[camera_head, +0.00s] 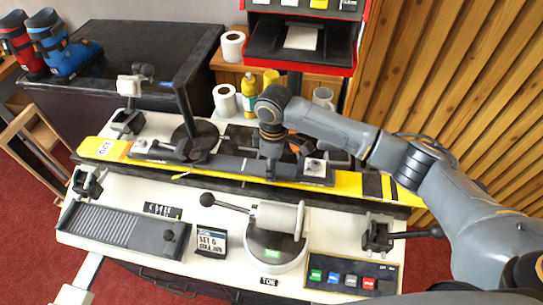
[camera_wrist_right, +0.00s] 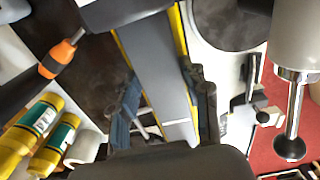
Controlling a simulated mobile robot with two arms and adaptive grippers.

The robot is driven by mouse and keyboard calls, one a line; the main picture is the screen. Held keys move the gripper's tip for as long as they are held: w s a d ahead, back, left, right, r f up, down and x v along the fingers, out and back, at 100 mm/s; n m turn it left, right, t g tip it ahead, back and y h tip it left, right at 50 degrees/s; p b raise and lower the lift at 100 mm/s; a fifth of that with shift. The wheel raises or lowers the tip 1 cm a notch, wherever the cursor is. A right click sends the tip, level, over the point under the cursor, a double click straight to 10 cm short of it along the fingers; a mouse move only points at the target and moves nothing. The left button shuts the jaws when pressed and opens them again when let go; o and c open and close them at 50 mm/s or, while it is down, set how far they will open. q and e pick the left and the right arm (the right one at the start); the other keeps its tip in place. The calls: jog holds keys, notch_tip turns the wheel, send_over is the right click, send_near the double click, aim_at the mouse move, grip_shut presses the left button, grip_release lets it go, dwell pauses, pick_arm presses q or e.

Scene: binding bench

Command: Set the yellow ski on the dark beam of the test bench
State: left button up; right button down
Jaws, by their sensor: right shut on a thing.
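The yellow ski (camera_head: 347,184) lies lengthwise across the test bench, with a grey-black middle section and a numbered pale patch at its left end. In the wrist view the ski (camera_wrist_right: 160,65) runs between the fingers of my right gripper (camera_wrist_right: 165,112). In the head view my right gripper (camera_head: 269,166) reaches down from above and is shut on the ski near its middle. The dark beam (camera_head: 330,200) shows as a dark strip along the ski's near side, running parallel to it. I cannot tell whether the ski touches the beam. My left gripper is not in view.
A grey drum with a lever (camera_head: 275,245), a ridged dark plate (camera_head: 125,228) and a button panel (camera_head: 345,278) fill the bench front. A clamp (camera_head: 377,235) stands at the right. Paper rolls (camera_head: 225,100) and yellow bottles (camera_head: 250,92) stand behind.

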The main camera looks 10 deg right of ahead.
jog(key=shift+w+a, duration=0.1)
jog(key=shift+f, duration=0.65)
jog(key=c, duration=0.7)
grip_release()
jog(key=shift+f, duration=0.1)
jog(key=shift+o, duration=0.2)
jog(key=shift+s, duration=0.2)
jog(key=shift+w, duration=0.1)
notch_tip(320, 180, up, 13)
jog(key=b, duration=0.3)
